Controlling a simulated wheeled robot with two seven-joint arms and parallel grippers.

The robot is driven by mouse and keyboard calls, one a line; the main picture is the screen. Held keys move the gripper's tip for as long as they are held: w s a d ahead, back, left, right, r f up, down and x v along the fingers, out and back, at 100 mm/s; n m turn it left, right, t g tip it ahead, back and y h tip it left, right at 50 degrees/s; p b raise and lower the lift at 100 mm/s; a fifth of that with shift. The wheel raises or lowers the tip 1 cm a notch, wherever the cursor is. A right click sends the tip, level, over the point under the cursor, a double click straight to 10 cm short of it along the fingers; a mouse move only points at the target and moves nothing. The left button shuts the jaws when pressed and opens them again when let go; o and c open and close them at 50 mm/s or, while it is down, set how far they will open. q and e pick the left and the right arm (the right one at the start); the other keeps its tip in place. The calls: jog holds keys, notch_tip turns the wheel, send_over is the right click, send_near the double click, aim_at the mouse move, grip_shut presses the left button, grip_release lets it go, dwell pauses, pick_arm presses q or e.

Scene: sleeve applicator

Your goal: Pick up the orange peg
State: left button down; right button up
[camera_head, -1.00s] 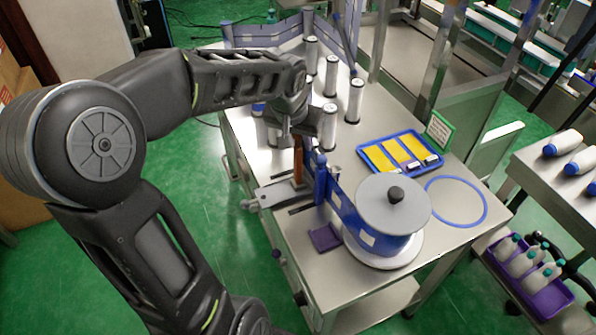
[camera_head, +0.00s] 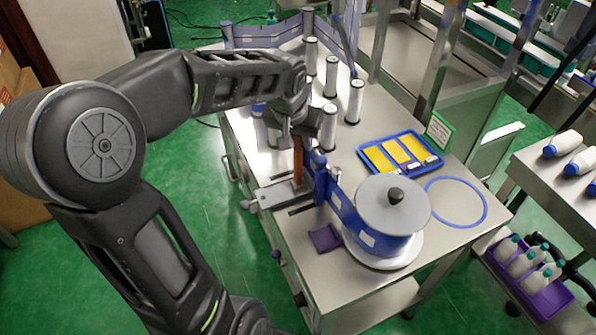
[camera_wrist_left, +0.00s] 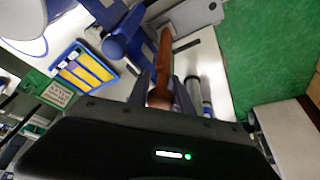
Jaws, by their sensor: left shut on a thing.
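The orange peg (camera_head: 298,160) stands upright above the grey metal bracket (camera_head: 285,193) on the steel table; I cannot tell whether its lower end is free of the bracket. My left gripper (camera_head: 298,138) comes down over the peg from above and is shut on its upper part. In the left wrist view the peg (camera_wrist_left: 164,62) runs away from between the two fingers of my left gripper (camera_wrist_left: 162,95). The peg's top is hidden by the gripper in the head view. My right gripper is not in view.
A blue film roll (camera_head: 385,225) stands right of the peg, its film passing close by blue posts (camera_head: 320,178). White-and-black rollers (camera_head: 354,102) stand behind. A blue tray (camera_head: 365,148) with yellow strips and a blue ring (camera_head: 484,206) lie to the right.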

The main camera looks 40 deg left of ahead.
pick_arm(q)
notch_tip(320, 180, up, 10)
jog(key=shift+r, duration=0.1)
dwell(0.5)
dwell(0.6)
